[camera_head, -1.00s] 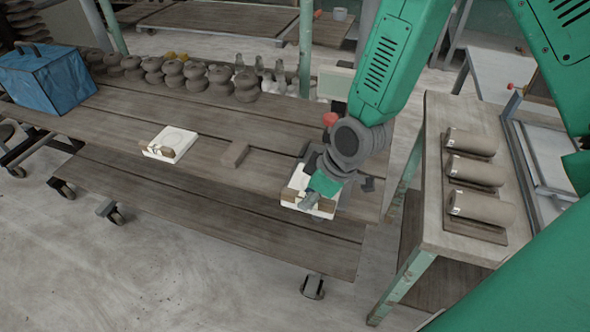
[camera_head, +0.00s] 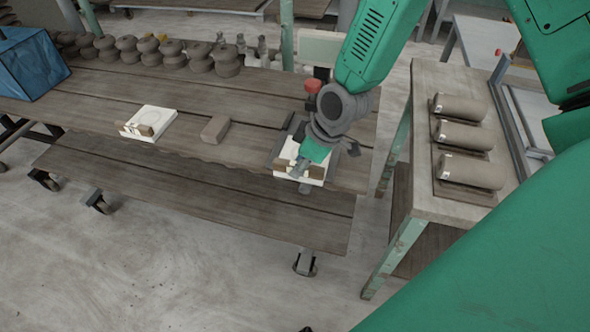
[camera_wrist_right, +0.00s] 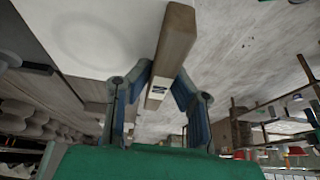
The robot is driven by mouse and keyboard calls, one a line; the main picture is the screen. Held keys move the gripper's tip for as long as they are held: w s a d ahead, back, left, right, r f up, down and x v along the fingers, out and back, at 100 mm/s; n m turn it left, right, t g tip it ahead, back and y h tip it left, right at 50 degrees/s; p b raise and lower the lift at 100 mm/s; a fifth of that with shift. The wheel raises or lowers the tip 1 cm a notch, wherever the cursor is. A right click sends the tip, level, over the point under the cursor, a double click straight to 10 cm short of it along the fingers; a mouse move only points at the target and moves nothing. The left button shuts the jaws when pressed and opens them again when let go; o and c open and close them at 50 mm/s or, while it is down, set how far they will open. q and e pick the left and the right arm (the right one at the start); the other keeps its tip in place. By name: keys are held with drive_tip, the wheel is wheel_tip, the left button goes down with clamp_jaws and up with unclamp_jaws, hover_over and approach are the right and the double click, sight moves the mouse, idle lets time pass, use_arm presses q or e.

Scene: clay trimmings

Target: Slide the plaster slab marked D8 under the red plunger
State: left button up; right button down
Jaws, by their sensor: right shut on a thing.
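A white plaster slab (camera_head: 317,172) with a wooden front strip lies at the bench's front edge, partly hidden by my right gripper (camera_head: 301,168). In the right wrist view, the gripper (camera_wrist_right: 160,88) is shut with its fingers on either side of the slab's wooden strip (camera_wrist_right: 172,45). The white slab face (camera_wrist_right: 95,35) there shows a faint round mark. The strip's label is too small to read. The red plunger (camera_head: 313,86) stands behind the gripper, above the slab's far side. A second white slab (camera_head: 155,117) lies further left. My left gripper is out of view.
A small grey-brown block (camera_head: 215,129) lies between the slabs. Several stacked clay pieces (camera_head: 173,53) and a blue box (camera_head: 28,65) stand along the back. A side table (camera_head: 425,95) with clay rolls (camera_head: 465,138) is at the right.

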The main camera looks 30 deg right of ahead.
drive_tip(key=shift+w+d, duration=0.15)
drive_tip(key=shift+w, duration=0.15)
drive_tip(key=shift+w+r, duration=0.2)
drive_tip(key=shift+w, duration=0.5)
drive_tip(key=shift+w+d, duration=0.2)
drive_tip(key=d, duration=0.1)
drive_tip(key=w+d, duration=0.1)
drive_tip(key=d, duration=0.1)
drive_tip(key=shift+w+d+f, duration=0.25)
drive_tip(key=shift+w+d, duration=0.15)
drive_tip(key=shift+w, duration=0.25)
drive_tip(key=shift+w+a+r, duration=0.15)
drive_tip(key=shift+a, duration=0.05)
drive_tip(key=shift+d, duration=0.65)
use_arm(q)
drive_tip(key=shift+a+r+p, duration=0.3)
use_arm(e)
drive_tip(key=shift+w, duration=0.1)
